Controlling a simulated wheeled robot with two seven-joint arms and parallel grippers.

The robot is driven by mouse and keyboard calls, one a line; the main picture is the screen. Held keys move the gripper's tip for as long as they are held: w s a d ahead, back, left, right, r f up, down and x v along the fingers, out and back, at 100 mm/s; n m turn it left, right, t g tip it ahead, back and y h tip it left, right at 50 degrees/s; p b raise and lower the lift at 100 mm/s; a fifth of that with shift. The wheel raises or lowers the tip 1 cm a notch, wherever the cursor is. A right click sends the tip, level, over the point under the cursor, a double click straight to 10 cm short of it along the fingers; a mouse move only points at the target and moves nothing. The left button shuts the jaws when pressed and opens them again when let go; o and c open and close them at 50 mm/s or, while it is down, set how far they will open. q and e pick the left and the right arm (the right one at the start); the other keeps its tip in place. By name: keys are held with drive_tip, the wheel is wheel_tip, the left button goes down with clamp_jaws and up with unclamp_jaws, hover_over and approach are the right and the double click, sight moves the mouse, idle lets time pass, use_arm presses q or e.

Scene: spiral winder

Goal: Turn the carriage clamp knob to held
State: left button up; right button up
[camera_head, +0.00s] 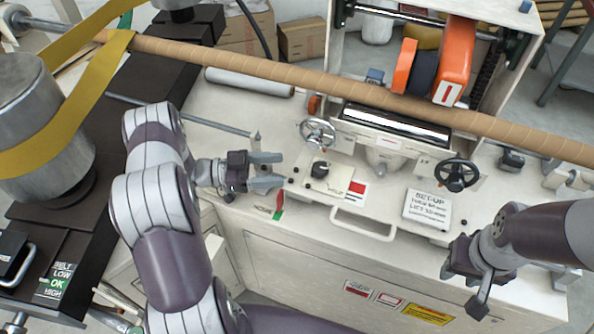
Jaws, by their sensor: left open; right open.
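A small black knob (320,169) stands on a pale plate (337,182) on the machine's white front deck. The plate carries a red mark and a partly legible word that looks like "HELD". Which way the knob points is too small to tell. My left gripper (270,170) is open, its two grey fingers pointing right toward the knob. It looks empty, with a gap between its fingertips and the knob. My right gripper (482,292) is at the lower right, in front of the deck, away from the knob. It is open, and nothing shows in it.
A chrome handwheel (318,131) stands just behind the knob, and a black handwheel (456,174) to the right. A red-handled lever (279,202) is below my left gripper. A white handle bar (362,224) runs along the front. A long brown tube (260,67) crosses behind.

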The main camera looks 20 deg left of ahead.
use_arm(q)
drive_tip(key=shift+s+a, duration=0.3)
drive_tip(key=shift+a, duration=0.25)
drive_tip(key=n+t+y+p, duration=0.6)
drive_tip(key=n+t+y, duration=0.1)
drive_tip(key=t, duration=0.1)
approach(314, 173)
drive_tip(key=p+x, duration=0.3)
drive_tip(key=x, duration=0.8)
drive_tip(key=shift+w+d, duration=0.15)
drive_tip(key=shift+w, duration=0.2)
